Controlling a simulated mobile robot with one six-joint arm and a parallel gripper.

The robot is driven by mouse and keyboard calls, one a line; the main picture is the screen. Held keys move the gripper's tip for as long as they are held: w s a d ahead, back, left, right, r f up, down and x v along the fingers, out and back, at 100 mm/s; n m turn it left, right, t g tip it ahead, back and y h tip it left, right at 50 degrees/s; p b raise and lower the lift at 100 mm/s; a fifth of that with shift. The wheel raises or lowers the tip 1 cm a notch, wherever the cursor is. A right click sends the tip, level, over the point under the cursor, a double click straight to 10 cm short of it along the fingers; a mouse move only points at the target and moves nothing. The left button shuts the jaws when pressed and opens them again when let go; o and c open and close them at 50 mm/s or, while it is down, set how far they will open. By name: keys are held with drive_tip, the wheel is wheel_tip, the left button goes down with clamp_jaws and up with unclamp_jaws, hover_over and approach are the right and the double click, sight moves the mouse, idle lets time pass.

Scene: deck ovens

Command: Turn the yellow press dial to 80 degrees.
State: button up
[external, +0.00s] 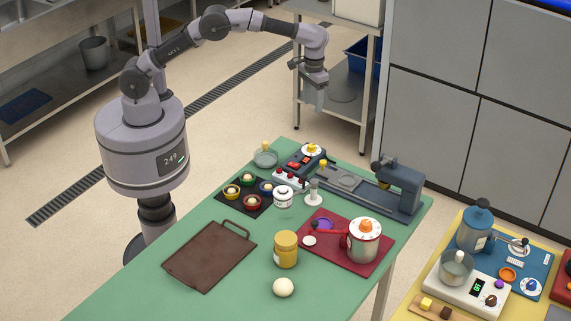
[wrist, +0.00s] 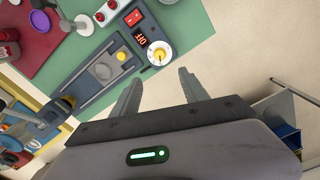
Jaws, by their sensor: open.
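The yellow press dial (external: 311,149) is a yellow knob on a white round scale, at the far end of a dark control unit on the green table. In the wrist view the dial (wrist: 160,54) lies just beyond my fingertips, with a small dark mark on its scale; its reading is too small to tell. My gripper (external: 319,102) hangs in the air above and beyond the table's far edge, apart from the dial. In the wrist view my gripper (wrist: 158,82) has its two fingers spread with nothing between them.
Beside the dial are a red switch (wrist: 133,17) and a lit red display (wrist: 140,39). The grey press (external: 400,188) with a yellow button (wrist: 121,56) stands close by. A glass dish (external: 265,158) sits left of the dial. A metal shelf (external: 340,90) stands behind my gripper.

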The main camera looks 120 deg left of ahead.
sight(311, 145)
wheel_tip(311, 145, down, 18)
drive_tip(key=b, duration=0.7)
drive_tip(key=shift+r, duration=0.25)
clamp_jaws()
